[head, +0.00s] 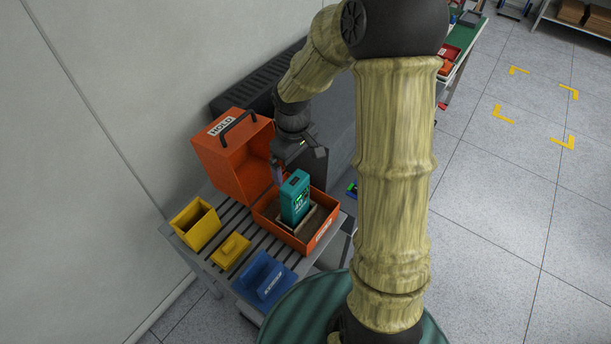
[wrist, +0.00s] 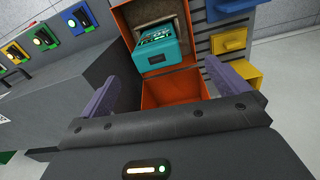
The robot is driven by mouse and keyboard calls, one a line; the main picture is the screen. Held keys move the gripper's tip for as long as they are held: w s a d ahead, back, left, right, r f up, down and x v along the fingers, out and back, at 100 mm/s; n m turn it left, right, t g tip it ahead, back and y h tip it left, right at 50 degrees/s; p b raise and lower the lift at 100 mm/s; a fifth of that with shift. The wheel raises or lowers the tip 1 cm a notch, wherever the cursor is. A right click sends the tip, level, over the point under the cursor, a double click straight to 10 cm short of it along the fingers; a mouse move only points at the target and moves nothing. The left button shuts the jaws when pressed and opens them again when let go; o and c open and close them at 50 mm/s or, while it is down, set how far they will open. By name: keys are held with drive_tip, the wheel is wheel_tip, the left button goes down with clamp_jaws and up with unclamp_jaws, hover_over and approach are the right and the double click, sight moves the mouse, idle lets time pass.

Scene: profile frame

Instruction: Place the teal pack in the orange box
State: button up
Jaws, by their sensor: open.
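The teal pack (head: 295,198) stands upright inside the open orange box (head: 310,246), on or in a tan frame at the box's bottom. The pack also shows in the wrist view (wrist: 163,53), beyond and between my fingertips. My gripper (head: 278,172) is open, just behind and left of the pack in the head view, near the box's raised lid (head: 233,160). Its two purple-grey fingers show apart in the wrist view (wrist: 158,76), with nothing between them. The pack appears clear of the fingers. The lower part of the pack is partly hidden by the box wall.
The box sits on a grey slatted table with a yellow bin (head: 195,226), a yellow block (head: 231,252) and a blue holder (head: 265,280) in front. A dark grey ribbed unit (head: 250,90) stands behind. A wall borders the left; open floor lies right.

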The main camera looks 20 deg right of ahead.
drive_tip(key=s+r+m+t, duration=0.1)
drive_tip(key=s+r+m, duration=0.1)
drive_tip(key=s, duration=0.4)
drive_tip(key=s+r+m+t, duration=0.1)
drive_tip(key=s+r+m, duration=0.1)
drive_tip(key=s+m, duration=0.2)
drive_tip(key=shift+s+r, duration=0.25)
drive_tip(key=shift+s, duration=1)
